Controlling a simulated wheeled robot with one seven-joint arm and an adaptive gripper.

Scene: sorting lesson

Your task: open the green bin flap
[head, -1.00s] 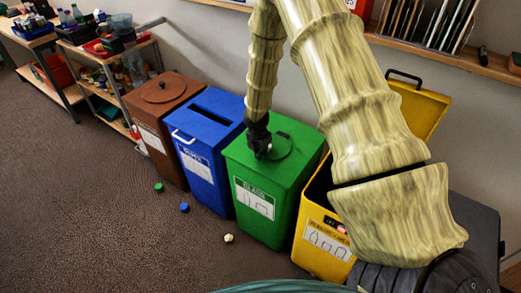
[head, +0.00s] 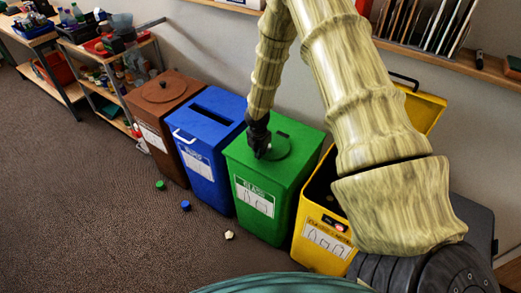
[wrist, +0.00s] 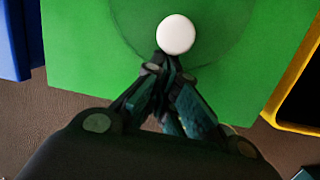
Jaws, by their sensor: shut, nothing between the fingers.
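The green bin (head: 258,198) stands between the blue and yellow bins. Its round flap (head: 280,146) lies flat in the lid, flush with it as far as I can see. In the wrist view the flap (wrist: 215,48) shows as a darker circle with a white round knob (wrist: 176,34) near its front edge. My gripper (head: 261,150) is over the front left part of the flap. In the wrist view its fingertips (wrist: 166,62) are together right at the knob, with nothing held between them. I cannot tell whether they touch the knob.
The blue bin (head: 206,165) with a slot and white handle is at left, the brown bin (head: 158,140) beyond it. The yellow bin (head: 320,240) is at right with its lid (head: 425,108) raised. Small caps (head: 186,205) lie on the floor in front. A shelf (head: 490,68) runs along the wall.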

